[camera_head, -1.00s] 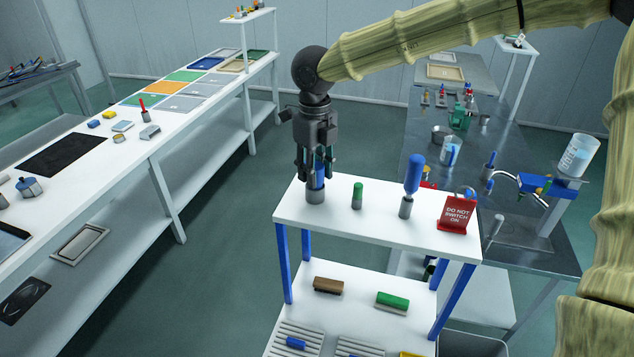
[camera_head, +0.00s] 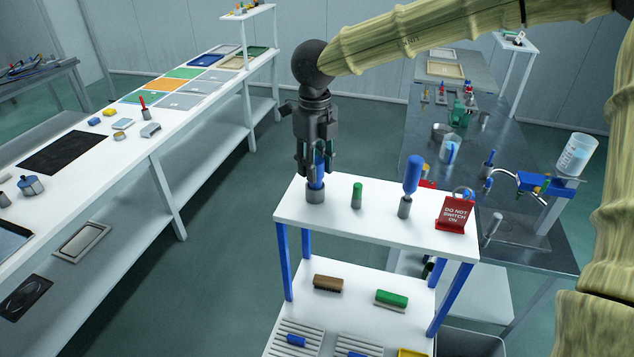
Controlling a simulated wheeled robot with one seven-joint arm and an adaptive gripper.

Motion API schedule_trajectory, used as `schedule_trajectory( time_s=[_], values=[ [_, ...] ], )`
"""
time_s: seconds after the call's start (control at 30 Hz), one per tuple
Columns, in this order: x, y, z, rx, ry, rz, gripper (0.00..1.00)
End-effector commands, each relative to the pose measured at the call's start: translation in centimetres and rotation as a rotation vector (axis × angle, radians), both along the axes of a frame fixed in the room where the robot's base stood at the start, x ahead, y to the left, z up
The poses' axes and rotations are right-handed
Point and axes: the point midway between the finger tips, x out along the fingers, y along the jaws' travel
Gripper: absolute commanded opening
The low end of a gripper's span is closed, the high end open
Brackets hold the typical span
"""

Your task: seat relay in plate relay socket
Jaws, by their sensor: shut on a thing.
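My gripper (camera_head: 317,175) points down over the left end of the white cart top and is shut on a blue-handled tool (camera_head: 318,182). The tool stands upright at a grey cylindrical holder (camera_head: 315,196); its lower end is hidden there. I cannot tell whether it has lifted at all. I cannot pick out the relay or the plate relay socket with certainty in this view.
The white cart top (camera_head: 335,216) also carries a green-topped cylinder (camera_head: 357,194), another blue-handled tool (camera_head: 413,175) in a grey holder and a red sign (camera_head: 454,213). A long white bench (camera_head: 185,125) stands left, a dark table (camera_head: 520,210) right. Open floor (camera_head: 220,220) lies between bench and cart.

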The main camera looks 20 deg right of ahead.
Motion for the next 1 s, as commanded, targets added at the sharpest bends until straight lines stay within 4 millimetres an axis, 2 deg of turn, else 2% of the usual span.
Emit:
schedule_trajectory(
  time_s=[1.0],
  values=[
    [0.0, 0.0, 1.6, 0.0, 0.0, 0.0, 0.05]
  ],
)
